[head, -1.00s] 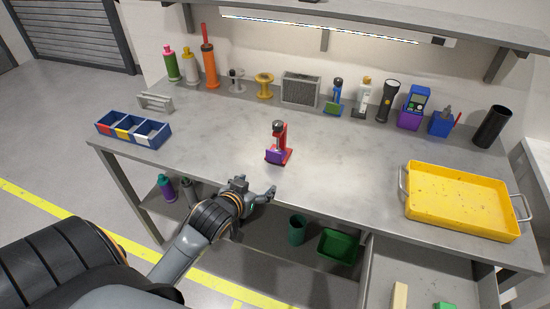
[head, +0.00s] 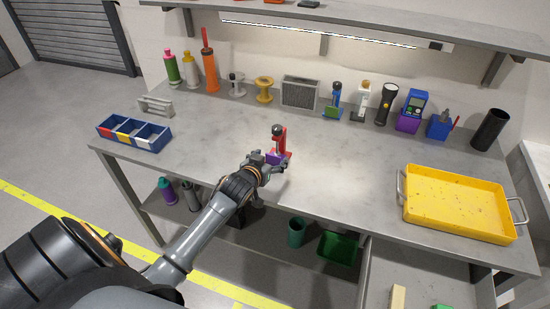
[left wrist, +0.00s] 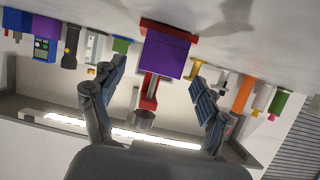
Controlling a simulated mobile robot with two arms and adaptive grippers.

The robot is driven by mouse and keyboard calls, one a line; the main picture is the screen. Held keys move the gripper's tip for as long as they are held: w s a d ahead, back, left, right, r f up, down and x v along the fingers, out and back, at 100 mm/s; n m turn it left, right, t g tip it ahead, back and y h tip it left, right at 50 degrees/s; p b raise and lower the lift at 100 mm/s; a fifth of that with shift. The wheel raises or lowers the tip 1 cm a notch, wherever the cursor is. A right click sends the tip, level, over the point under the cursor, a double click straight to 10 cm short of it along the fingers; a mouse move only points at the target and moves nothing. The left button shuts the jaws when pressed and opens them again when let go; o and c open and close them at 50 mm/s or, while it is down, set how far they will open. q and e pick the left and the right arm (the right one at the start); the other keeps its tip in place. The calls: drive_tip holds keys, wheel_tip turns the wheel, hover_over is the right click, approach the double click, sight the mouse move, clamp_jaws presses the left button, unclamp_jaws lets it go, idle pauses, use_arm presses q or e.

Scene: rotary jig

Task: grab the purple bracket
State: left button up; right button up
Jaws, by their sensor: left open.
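The purple bracket (left wrist: 169,55) sits at the red rotary jig (left wrist: 149,92), which has a grey knob. In the head view the purple bracket (head: 286,157) is partly hidden by my gripper, low on the jig (head: 281,139) at the table's front. My left gripper (head: 270,163) is open just in front of it. In the left wrist view the left gripper's (left wrist: 158,68) fingers stand apart, with the bracket ahead between their lines. I cannot tell whether they touch it. My right gripper is not in view.
A yellow tray (head: 455,207) stands at the right of the table (head: 350,155). A blue bin with compartments (head: 134,135) is at the left. Several bottles, spools and tools line the back. Table space beside the jig is clear.

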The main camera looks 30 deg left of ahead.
use_arm(q)
drive_tip(key=shift+x, duration=1.2)
drive_tip(key=shift+s, duration=0.1)
drive_tip(key=c, duration=1.3)
drive_tip(key=shift+r, duration=0.15)
